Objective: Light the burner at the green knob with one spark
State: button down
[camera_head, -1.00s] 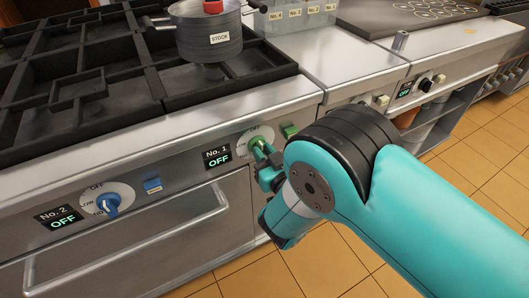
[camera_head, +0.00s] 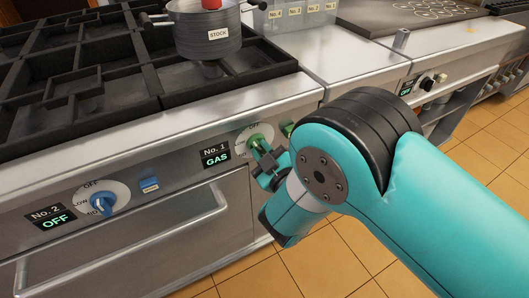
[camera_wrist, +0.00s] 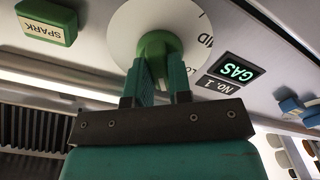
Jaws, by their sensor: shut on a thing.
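The green knob (camera_head: 256,142) sits on its white dial on the front panel, partly hidden by my gripper (camera_head: 264,158). In the wrist view my gripper (camera_wrist: 153,80) is shut on the green knob (camera_wrist: 156,42), with a finger on each side. The No. 1 display (camera_head: 216,155) reads GAS, and the same word shows in the wrist view (camera_wrist: 235,70). The green spark button (camera_wrist: 46,22) is to the left of the dial in the wrist view; in the head view the green button (camera_head: 287,129) is just right of the dial, partly hidden by my arm.
A pot labelled STOCK (camera_head: 207,35) stands on the black grate (camera_head: 80,90). The blue No. 2 knob (camera_head: 103,203) and blue button (camera_head: 149,185) are to the left; the No. 2 display (camera_head: 54,217) reads OFF. An oven handle (camera_head: 120,245) runs below the panel.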

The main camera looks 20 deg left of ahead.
jog(key=shift+n, duration=0.6)
jog(key=c, duration=1)
grip_release()
jog(key=shift+c, duration=0.2)
jog(key=shift+f, duration=0.1)
